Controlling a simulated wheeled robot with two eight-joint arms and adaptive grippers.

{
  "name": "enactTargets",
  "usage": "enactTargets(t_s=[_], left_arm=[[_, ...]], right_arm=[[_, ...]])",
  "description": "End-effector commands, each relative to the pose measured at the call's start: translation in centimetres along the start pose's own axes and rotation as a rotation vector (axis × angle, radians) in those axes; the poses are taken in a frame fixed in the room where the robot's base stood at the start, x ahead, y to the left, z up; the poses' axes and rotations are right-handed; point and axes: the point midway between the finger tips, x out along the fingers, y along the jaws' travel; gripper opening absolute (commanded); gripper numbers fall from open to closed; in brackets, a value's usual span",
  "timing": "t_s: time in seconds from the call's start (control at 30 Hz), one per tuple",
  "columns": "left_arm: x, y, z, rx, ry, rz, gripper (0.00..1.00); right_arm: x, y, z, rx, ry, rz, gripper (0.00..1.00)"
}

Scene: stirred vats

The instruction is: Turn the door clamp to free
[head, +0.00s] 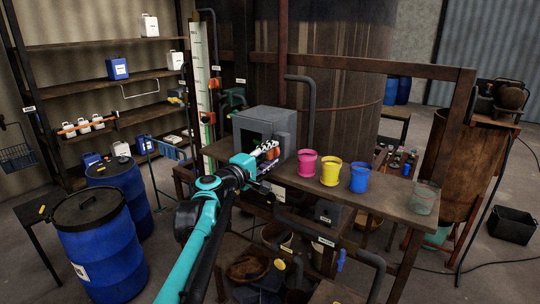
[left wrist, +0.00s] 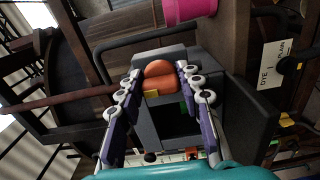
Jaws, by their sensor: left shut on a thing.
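A grey box (head: 268,118) stands on the wooden bench, with a dark front opening or window. The orange door clamp (left wrist: 158,78) shows in the left wrist view at the box's front, between the finger pads. My left gripper (head: 268,156) is in front of the box and shut on the orange clamp; its fingers (left wrist: 160,92) lie either side of it. In the head view the gripper hides most of the clamp, so I cannot tell its angle well. My right gripper is not in view.
Pink (head: 308,162), yellow (head: 331,173) and blue (head: 359,178) cups stand on the bench (head: 395,206) right of the gripper, with a clear beaker (head: 424,198) at its end. Blue drums (head: 100,250) stand at left. A grey pipe (head: 311,110) rises behind the box.

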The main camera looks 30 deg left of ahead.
Motion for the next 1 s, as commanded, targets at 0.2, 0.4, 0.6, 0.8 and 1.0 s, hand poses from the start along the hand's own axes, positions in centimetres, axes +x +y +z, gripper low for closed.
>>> enactTargets(t_s=[0.2,0.4,0.6,0.8,1.0], left_arm=[[0.0,0.0,0.0,0.005,0.000,0.000,0.07],[0.0,0.0,0.0,0.004,0.000,0.000,0.46],[0.0,0.0,0.0,0.004,0.000,0.000,0.57],[-0.3,0.0,0.0,0.003,0.000,0.000,0.57],[-3.4,0.0,0.0,0.003,0.002,0.000,0.57]], right_arm=[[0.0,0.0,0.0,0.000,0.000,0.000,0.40],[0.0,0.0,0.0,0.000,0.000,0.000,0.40],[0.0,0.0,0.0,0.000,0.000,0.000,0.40],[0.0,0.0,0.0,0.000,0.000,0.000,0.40],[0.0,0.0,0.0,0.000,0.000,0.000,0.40]])
